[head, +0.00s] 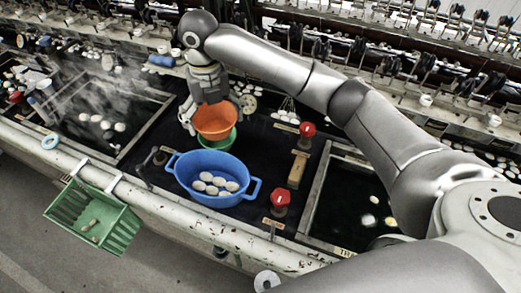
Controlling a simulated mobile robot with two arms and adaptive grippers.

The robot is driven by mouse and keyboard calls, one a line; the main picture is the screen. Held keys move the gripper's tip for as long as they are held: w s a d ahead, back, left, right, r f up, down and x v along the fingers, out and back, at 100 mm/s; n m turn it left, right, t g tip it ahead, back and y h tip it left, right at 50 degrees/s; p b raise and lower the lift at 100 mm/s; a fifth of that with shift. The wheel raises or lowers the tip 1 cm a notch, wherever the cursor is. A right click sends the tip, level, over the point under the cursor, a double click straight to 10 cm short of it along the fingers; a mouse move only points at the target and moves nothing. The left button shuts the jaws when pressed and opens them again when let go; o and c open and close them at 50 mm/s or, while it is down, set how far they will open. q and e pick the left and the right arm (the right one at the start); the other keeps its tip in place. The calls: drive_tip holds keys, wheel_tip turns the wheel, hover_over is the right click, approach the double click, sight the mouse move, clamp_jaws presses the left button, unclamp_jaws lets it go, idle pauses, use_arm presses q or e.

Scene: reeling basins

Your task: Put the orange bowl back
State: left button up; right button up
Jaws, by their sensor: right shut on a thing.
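The orange bowl (215,123) is upright just behind the blue tub, at the middle of the dark counter. My right gripper (213,106) comes down over it from behind and is shut on it. A green bowl (229,141) shows directly below the orange bowl, mostly covered by it. I cannot tell whether the orange bowl touches the green one or hangs a little above it. My left gripper is not in view.
A blue two-handled tub (212,199) with several white cocoons stands in front. Red knobs (307,130) and a wooden block (297,169) are to the right. Water basins lie on both sides. A green basket (92,216) hangs on the front rail (165,203).

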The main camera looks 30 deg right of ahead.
drive_tip(key=shift+d+f, duration=0.25)
drive_tip(key=d+f+p, duration=0.1)
drive_tip(key=d+f, duration=0.1)
drive_tip(key=d, duration=0.2)
drive_tip(key=d+f+p, duration=0.1)
drive_tip(key=d+f, duration=0.2)
drive_tip(key=d, duration=0.1)
drive_tip(key=s+d+f+p, duration=0.1)
drive_tip(key=d+f, duration=0.2)
drive_tip(key=d, duration=0.1)
drive_tip(key=shift+d+p, duration=0.2)
drive_tip(key=shift+p, duration=0.15)
drive_tip(key=shift+d+f, duration=0.4)
drive_tip(key=shift+f, duration=0.15)
drive_tip(key=f, duration=0.1)
drive_tip(key=f+p, duration=0.1)
drive_tip(key=f, duration=0.1)
drive_tip(key=shift+d+p, duration=0.25)
drive_tip(key=shift+p, duration=0.05)
drive_tip(key=shift+f, duration=0.3)
